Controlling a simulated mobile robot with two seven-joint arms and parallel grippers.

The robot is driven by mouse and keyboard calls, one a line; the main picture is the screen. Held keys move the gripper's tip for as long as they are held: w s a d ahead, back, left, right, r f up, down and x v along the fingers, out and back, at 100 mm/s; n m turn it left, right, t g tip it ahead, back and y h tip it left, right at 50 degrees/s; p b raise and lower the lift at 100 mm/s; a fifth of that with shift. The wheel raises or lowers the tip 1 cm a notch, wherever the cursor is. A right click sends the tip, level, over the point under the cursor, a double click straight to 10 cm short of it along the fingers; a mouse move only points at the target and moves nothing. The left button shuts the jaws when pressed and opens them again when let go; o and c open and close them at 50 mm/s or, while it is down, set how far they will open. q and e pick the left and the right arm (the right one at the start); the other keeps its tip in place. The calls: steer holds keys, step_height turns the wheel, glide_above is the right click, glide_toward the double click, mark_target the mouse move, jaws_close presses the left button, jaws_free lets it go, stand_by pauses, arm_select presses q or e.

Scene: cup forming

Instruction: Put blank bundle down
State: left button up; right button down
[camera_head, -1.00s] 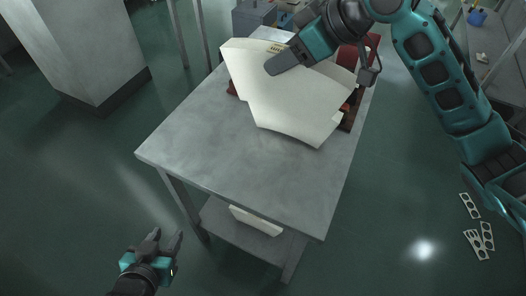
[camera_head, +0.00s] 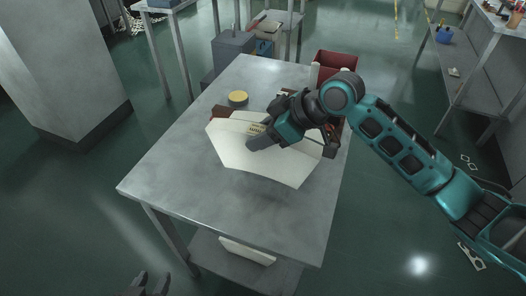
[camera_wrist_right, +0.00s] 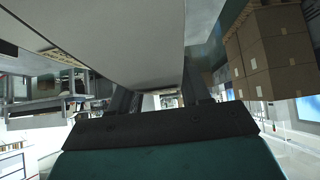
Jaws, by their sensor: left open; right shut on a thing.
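The blank bundle (camera_head: 250,165) is a cream, fan-shaped stack of sheets with a small printed mark near its top edge. My right gripper (camera_head: 262,142) is shut on its upper edge. The bundle is over the far half of the grey metal table (camera_head: 185,195), tilted, with its curved edge towards me; whether that edge touches the top I cannot tell. In the right wrist view the bundle (camera_wrist_right: 125,40) fills the upper middle, between the fingers (camera_wrist_right: 160,100). My left gripper (camera_head: 148,284) is open and empty at the bottom left, partly cut off.
A round yellow-topped item (camera_head: 238,97) stands behind the bundle. Dark red equipment (camera_head: 335,65) is at the table's far right, partly hidden by my arm. A pale stack (camera_head: 247,250) lies on the lower shelf. The near half of the tabletop is clear.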

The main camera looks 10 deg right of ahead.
mark_target(263, 151)
steer(key=shift+f+b, duration=0.35)
steer(key=shift+f, duration=2.15)
steer(key=c, duration=0.5)
jaws_free()
steer(key=shift+f, duration=0.15)
